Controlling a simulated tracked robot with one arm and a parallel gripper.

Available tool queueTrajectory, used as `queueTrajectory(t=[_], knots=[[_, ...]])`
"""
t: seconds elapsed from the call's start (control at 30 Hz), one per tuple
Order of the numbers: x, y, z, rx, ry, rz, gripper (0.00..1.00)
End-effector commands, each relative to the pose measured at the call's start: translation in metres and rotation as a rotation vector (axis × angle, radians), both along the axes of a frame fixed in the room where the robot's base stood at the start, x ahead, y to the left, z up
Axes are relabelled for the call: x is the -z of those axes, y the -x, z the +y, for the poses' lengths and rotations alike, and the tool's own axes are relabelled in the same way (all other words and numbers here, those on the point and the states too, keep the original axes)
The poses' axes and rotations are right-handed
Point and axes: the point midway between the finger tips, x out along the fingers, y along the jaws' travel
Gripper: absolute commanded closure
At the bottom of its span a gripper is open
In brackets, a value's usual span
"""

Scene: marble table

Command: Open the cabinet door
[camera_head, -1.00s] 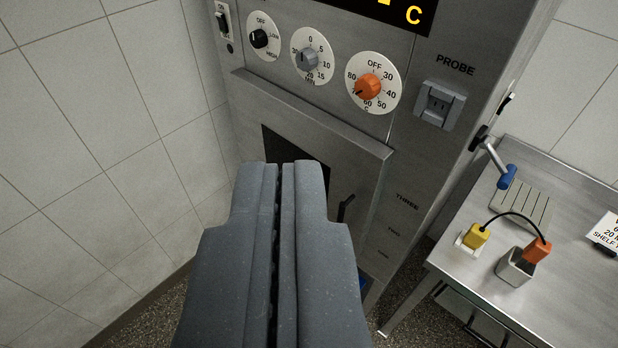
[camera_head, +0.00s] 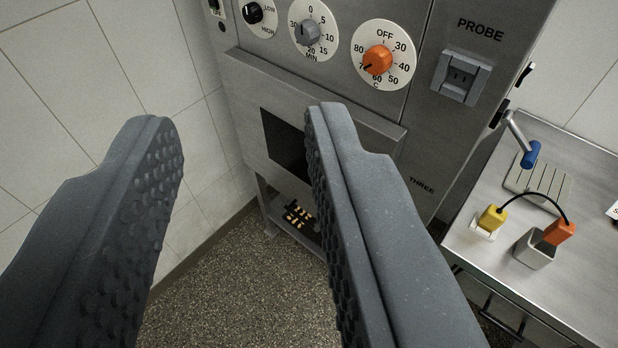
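The steel cabinet door (camera_head: 243,97) is below the row of dials, with a dark window (camera_head: 285,143) in it. The door looks closed. My gripper (camera_head: 238,118) is wide open and empty in front of the cabinet, its left finger over the wall and floor and its right finger over the door's right part. The right finger covers part of the window and the right side of the door. No door handle shows now; that area is behind the right finger.
Above the door are a grey dial (camera_head: 306,33), an orange dial (camera_head: 377,60) and a probe socket (camera_head: 461,78). A steel side table (camera_head: 590,250) at right holds yellow and orange plugs and a blue-ended lever (camera_head: 530,153). A tiled wall (camera_head: 60,60) stands at left.

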Motion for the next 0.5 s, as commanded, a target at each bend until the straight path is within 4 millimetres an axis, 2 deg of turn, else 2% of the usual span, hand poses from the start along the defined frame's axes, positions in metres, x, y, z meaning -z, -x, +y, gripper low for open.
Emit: queueTrajectory(t=[0.03,0.2,0.27,0.5], knots=[[0.023,-0.021,0.007,-0.013,-0.019,0.002,0.67],[0.081,-0.089,0.027,-0.024,-0.094,-0.042,0.67],[0.105,-0.110,0.031,-0.017,-0.120,-0.056,0.67],[0.210,-0.180,0.034,0.077,-0.189,-0.101,0.67]])
